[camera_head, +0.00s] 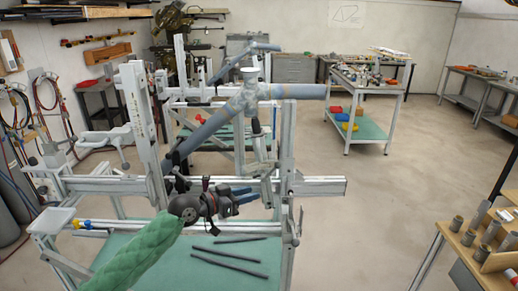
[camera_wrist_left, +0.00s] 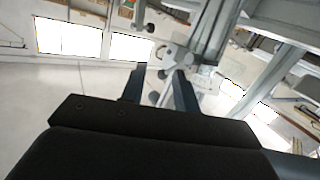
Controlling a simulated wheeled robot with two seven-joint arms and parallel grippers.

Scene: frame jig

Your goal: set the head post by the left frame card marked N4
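A grey metal frame jig (camera_head: 320,187) stands in front of me and carries a blue-grey bicycle frame (camera_head: 215,122). Upright posts rise from the jig, one at the left (camera_head: 143,130) and one at the right (camera_head: 287,140); I cannot tell which is the head post. My left gripper (camera_head: 252,197) is in front of the jig's lower rail, left of the right upright. Its two fingers stand apart in the left wrist view (camera_wrist_left: 159,88), with pale metal jig parts (camera_wrist_left: 208,40) beyond them. No card marked N4 is readable. My right gripper is out of view.
A green shelf (camera_head: 180,262) below the jig bears a few dark tubes (camera_head: 228,262). A cart (camera_head: 368,90) with coloured bins stands behind at the right. A wooden bench (camera_head: 470,262) with metal cylinders is at the right edge. The floor between is clear.

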